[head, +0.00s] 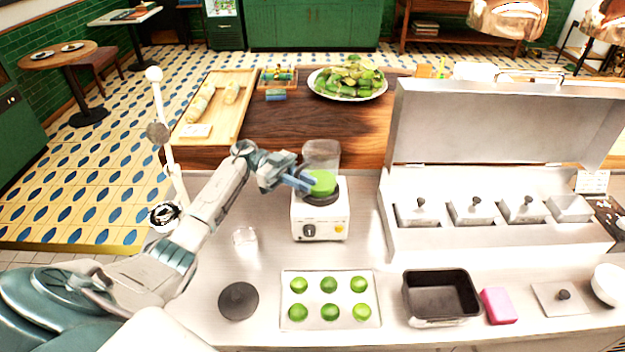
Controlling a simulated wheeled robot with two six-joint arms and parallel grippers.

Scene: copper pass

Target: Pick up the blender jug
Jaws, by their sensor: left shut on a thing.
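The blender jug (322,155) is clear, with green contents low inside it. It stands upright at the white blender base (320,222), over the base's dark collar. I cannot tell whether it sits fully on the collar or slightly above it. My left gripper (304,182) reaches in from the left and is shut on the jug's left side, near the green part. The fingertips partly cover that side. My right gripper is not in view.
A tray of limes (329,323) lies in front of the blender, with a dark round lid (238,300) to its left. A clear glass (245,241) stands left of the base. A steel topping station (500,240) with a raised lid stands close on the right.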

